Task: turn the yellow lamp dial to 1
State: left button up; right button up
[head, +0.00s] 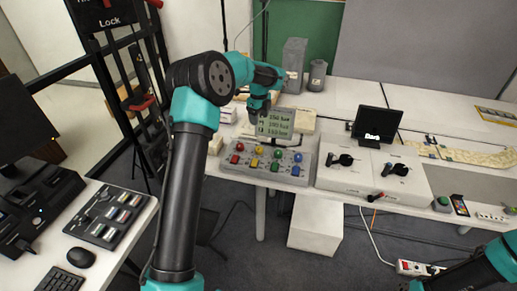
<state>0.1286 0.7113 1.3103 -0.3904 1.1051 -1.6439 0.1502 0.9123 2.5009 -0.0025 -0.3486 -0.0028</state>
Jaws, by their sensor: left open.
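A grey control panel (226,167) on the white table carries two rows of red, yellow, green and blue knobs or lamps. The yellow ones are a back one (259,149) and a front one (254,162); at this size I cannot tell which is the dial, nor its setting. My left gripper (257,112) is open and hangs above and behind the panel, beside a small greenish display (279,123) with several lines of text. It is apart from the yellow parts. Its fingertips are small and partly hidden. Only links of my right arm show at the lower right.
Right of the panel stands a white box with black knobs (345,158), and a dark screen (377,124) behind it. Grey containers (317,75) stand at the back. A left desk holds a switch panel (110,215), mouse (81,257) and keyboard (60,281).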

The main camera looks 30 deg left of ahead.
aim_at(259, 148)
pick_arm(q)
notch_tip(259, 148, down, 17)
jog(key=shift+f, duration=0.1)
dwell(0.6)
jog(key=shift+c, duration=0.5)
jog(key=c, duration=0.8)
